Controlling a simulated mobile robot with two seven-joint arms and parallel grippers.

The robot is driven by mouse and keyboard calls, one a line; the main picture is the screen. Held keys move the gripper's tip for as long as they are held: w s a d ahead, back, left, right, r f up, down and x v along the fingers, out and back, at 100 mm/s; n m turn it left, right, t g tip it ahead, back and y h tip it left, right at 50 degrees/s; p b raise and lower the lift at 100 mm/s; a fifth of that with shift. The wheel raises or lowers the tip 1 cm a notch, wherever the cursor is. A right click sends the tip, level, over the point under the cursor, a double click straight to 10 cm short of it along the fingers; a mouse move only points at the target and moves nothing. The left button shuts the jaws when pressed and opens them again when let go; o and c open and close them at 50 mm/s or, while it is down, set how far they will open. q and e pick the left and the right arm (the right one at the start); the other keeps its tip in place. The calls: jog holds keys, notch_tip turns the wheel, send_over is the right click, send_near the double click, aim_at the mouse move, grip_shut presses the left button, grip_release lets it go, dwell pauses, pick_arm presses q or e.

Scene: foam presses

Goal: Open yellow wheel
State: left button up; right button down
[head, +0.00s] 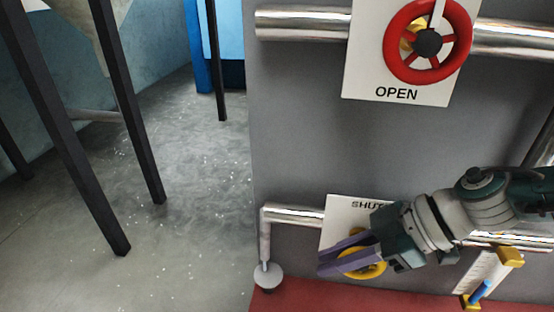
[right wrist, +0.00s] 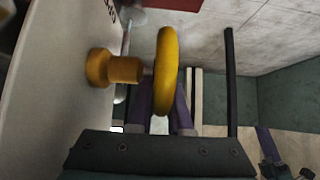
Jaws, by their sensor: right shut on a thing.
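The yellow wheel (head: 372,272) is on the lower pipe, in front of a white plate marked SHUT (head: 345,213). My right gripper (head: 328,260) reaches in from the right, and its purple fingers cover much of the wheel. In the right wrist view the yellow wheel (right wrist: 167,65) is seen edge-on, with its rim between the two fingers. The gripper is shut on the rim. The wheel's yellow hub and stem (right wrist: 115,68) stand to the left, joined to the plate.
A red wheel (head: 460,28) with a white plate marked OPEN (head: 396,93) is on the upper pipe (head: 300,24). A red ledge (head: 300,300) runs below. Open floor (head: 200,220) lies left.

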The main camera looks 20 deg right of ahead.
jog(key=g+h+p, duration=0.1)
jog(key=h+p, duration=0.1)
jog(key=p, duration=0.2)
jog(key=shift+a+f, duration=0.1)
jog(key=shift+a, duration=0.05)
jog(key=f+g+h, duration=0.2)
jog(key=h, duration=0.1)
jog(key=d+g+h+b, duration=0.1)
jog(key=h, duration=0.1)
jog(key=shift+s+f, duration=0.25)
jog(key=shift+f, duration=0.15)
pick_arm(q)
notch_tip(320, 180, up, 4)
jog(key=shift+d+r+b, duration=0.1)
jog(key=shift+r+b, duration=0.05)
jog(key=shift+b, duration=0.15)
pick_arm(e)
jog(key=shift+d+g+h, duration=0.1)
jog(key=shift+g+h, duration=0.2)
jog(key=shift+h, duration=0.1)
jog(key=shift+d, duration=0.1)
jog(key=c, duration=0.8)
grip_release()
jog(key=shift+c, duration=0.2)
